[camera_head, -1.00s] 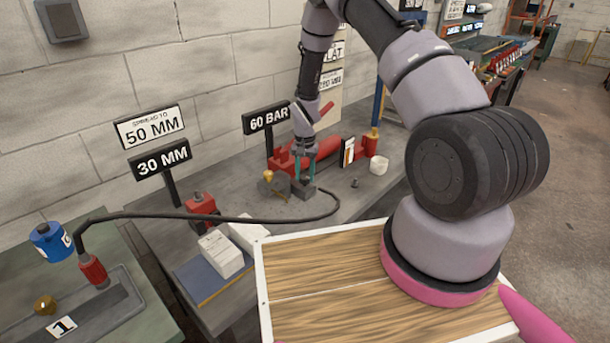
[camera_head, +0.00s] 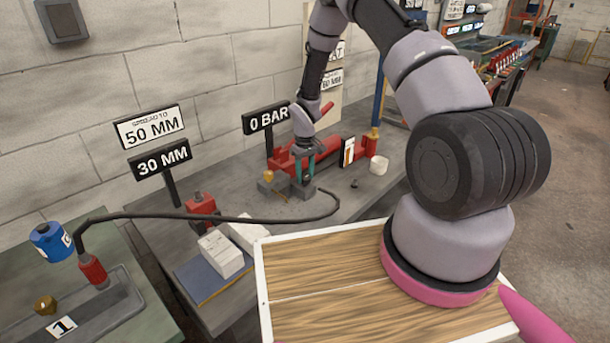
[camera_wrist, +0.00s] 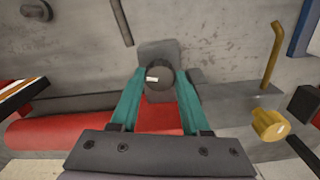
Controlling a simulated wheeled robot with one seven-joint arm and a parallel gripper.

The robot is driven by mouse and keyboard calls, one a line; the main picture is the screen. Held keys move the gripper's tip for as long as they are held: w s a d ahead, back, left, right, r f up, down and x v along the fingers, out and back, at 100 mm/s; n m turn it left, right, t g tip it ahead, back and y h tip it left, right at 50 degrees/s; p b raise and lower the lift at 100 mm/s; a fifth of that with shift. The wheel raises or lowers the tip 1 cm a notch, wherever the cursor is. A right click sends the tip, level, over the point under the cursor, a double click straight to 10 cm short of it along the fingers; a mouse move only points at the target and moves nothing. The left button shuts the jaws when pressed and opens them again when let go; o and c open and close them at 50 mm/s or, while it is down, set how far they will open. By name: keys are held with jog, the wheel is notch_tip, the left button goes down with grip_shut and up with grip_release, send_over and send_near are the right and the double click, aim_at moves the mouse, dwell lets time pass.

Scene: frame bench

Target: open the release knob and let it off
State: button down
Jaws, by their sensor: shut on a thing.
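The release knob (camera_wrist: 160,78) is a dark round knob with a white mark, on a grey block (camera_wrist: 157,52) in the wrist view. My gripper (camera_wrist: 160,82) has its two teal fingers on either side of the knob, shut on it. In the head view my gripper (camera_head: 305,178) points down at the pump on the bench, and its fingers hide the knob. The pump's red cylinder (camera_head: 328,147) lies just behind. The pressure sign (camera_head: 266,118) reads 0 BAR.
A sign (camera_head: 161,159) reads 30 MM, below one (camera_head: 150,127) reading SPREAD TO 50 MM. A black hose (camera_head: 200,217) curves across the bench. A brass knob (camera_wrist: 270,125) and brass rod (camera_wrist: 272,55) stand right of my fingers in the wrist view.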

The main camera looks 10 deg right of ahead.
aim_at(305, 177)
jog(key=shift+w+n, duration=0.1)
jog(key=shift+n, duration=0.4)
jog(key=shift+c, duration=1.9)
grip_release()
notch_tip(305, 177, up, 11)
